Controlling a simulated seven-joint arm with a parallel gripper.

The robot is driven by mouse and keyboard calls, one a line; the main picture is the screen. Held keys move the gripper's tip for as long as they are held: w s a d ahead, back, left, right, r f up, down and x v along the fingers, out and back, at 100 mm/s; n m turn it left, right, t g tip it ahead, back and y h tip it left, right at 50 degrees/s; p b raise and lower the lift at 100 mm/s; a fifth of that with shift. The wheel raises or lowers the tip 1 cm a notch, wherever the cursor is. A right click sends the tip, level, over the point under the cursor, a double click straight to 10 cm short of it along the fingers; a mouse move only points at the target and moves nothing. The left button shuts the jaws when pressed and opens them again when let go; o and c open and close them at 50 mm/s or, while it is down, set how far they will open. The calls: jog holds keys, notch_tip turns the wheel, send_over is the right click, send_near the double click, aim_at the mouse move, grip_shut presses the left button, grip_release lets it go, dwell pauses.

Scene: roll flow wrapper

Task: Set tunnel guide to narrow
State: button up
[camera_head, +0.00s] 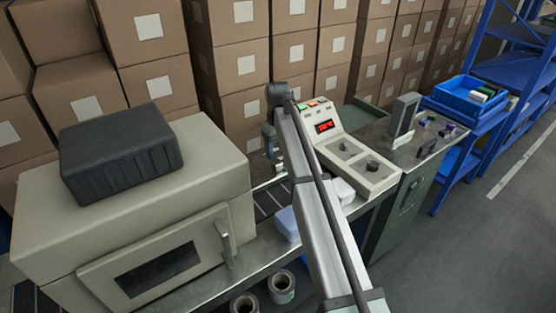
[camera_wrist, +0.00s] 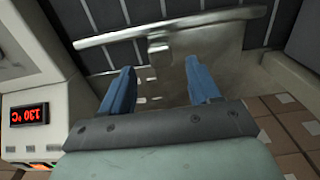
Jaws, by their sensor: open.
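In the wrist view a long metal guide rail (camera_wrist: 215,18) crosses the top of the picture, with a small metal block or tab (camera_wrist: 160,46) below its middle. I take this to be the tunnel guide; its setting cannot be read. My gripper (camera_wrist: 160,66) is open, its two blue fingers apart on either side of the block, with a visible gap to each. I cannot tell how far above the block they are. In the head view my gripper (camera_head: 268,138) is mostly hidden behind my arm, beside the control console, and the guide is hidden.
The control console (camera_head: 342,152) has a red display (camera_head: 326,127) and two knobs. It also stands close on the left in the wrist view (camera_wrist: 28,115). A beige housing (camera_head: 150,210) with a black case (camera_head: 120,155) stands left. Stacked cartons (camera_head: 235,65) line the back.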

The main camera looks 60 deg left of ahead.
aim_at(278, 162)
notch_tip(278, 162, up, 6)
jog(key=shift+r, duration=0.25)
jog(key=shift+d, duration=0.1)
dwell(0.5)
